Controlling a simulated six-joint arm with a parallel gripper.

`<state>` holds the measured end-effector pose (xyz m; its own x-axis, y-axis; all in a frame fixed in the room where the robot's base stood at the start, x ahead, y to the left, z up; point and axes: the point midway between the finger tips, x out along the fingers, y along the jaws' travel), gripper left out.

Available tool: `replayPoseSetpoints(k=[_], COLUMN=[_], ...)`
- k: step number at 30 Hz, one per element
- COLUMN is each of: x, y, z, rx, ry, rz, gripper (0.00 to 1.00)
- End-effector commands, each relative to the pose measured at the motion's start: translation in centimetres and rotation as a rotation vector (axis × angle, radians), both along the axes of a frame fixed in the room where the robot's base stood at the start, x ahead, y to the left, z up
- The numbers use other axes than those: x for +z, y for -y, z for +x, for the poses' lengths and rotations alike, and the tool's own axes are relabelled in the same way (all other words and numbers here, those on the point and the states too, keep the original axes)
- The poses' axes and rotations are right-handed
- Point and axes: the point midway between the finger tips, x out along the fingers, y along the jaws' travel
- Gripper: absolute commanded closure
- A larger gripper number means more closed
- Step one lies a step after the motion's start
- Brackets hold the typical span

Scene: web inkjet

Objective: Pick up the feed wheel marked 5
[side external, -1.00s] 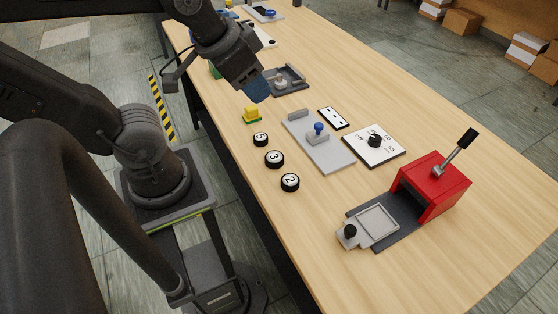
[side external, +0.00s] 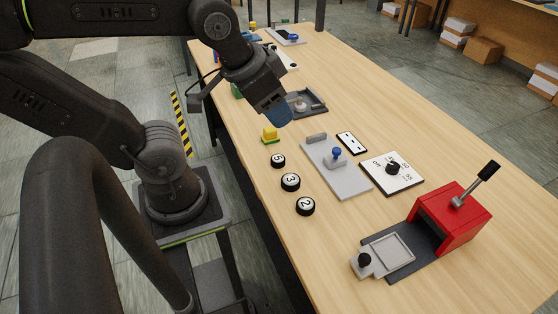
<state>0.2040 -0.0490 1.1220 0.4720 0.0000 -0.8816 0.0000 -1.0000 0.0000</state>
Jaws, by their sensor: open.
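The feed wheel marked 5 (side external: 278,161) is a small black disc with a white face. It lies on the wooden table, farthest back in a row with the wheel marked 3 (side external: 290,182) and the wheel marked 2 (side external: 305,206). My gripper (side external: 278,115) hangs above the table behind the row, higher than the wheel marked 5 and apart from it. Its blue tip part points down; the gap between the fingers cannot be made out from this side. No object shows in it.
A grey plate with a blue knob (side external: 350,180), a white dial card (side external: 408,180) and a red lever press (side external: 465,215) are to the right. The table's near left edge is close to the wheels.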

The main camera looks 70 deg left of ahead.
Motion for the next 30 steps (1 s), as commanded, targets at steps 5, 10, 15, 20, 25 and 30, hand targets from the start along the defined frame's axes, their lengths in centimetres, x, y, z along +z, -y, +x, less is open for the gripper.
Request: replayPoseSetpoints(k=[5, 10, 15, 20, 25, 30], x=[0.0, 0.0, 0.0, -0.8, -3.6, -7.7], y=[0.0, 0.0, 0.0, -1.2, -4.8, -9.6], z=[0.0, 0.0, 0.1, 1.6, 5.1, 7.9], rx=[0.0, 0.0, 0.005, 0.136, 0.496, 0.916], ry=[0.0, 0.0, -0.002, -0.046, -0.147, -0.239], rz=[0.0, 0.0, -0.001, -0.042, -0.15, -0.261], gripper=[0.33, 0.23, 0.23, 0.23, 0.23, 0.23])
